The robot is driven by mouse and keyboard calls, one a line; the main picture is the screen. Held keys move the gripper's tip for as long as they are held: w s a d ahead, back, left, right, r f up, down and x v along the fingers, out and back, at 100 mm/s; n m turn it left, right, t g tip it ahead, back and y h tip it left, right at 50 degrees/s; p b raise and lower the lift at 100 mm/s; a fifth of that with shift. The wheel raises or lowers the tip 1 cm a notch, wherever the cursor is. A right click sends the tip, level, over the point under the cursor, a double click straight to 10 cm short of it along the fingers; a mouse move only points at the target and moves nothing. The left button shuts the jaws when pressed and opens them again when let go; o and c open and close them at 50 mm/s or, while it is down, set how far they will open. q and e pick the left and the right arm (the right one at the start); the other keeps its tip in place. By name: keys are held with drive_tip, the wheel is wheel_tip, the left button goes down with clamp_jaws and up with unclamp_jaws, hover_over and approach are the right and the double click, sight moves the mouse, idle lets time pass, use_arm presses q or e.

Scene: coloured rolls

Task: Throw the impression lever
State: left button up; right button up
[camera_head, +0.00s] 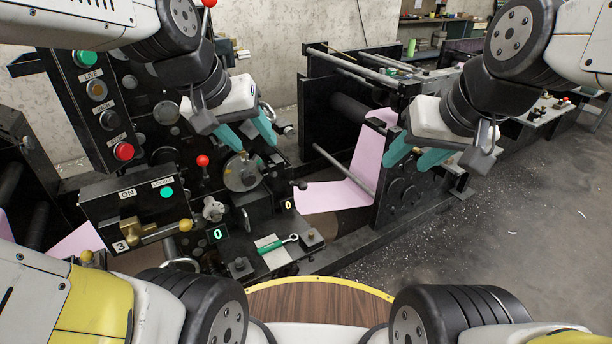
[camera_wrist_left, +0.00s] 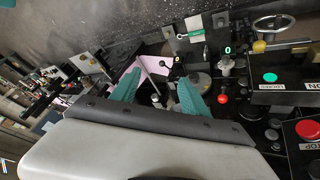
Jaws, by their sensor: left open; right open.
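No lever has a readable impression label. A black-knobbed lever (camera_head: 300,186) is at the press's right. My left gripper (camera_head: 249,138) is open and empty above the press, right of the red ball; its teal fingers also show in the left wrist view (camera_wrist_left: 158,82). My right gripper (camera_head: 414,158) is open and empty beside the paper unit.
A button panel (camera_head: 101,105) with a red stop button (camera_head: 123,151) stands at left. Pink paper (camera_head: 335,195) runs between units.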

use_arm(q)
drive_tip(key=w+d+f+n+g, duration=0.15)
drive_tip(key=w+f, duration=0.35)
drive_tip(key=w, duration=0.6)
drive_tip(key=n+y, duration=0.2)
approach(303, 183)
drive_tip(key=shift+y, duration=0.8)
drive_tip(key=x, duration=0.3)
drive_tip(key=d+x, duration=0.1)
drive_tip(key=x, duration=0.2)
drive_tip(key=shift+d+f, duration=0.2)
drive_tip(key=x, duration=0.8)
drive_tip(key=shift+f, duration=0.15)
drive_tip(key=shift+c, duration=0.4)
clamp_jaws()
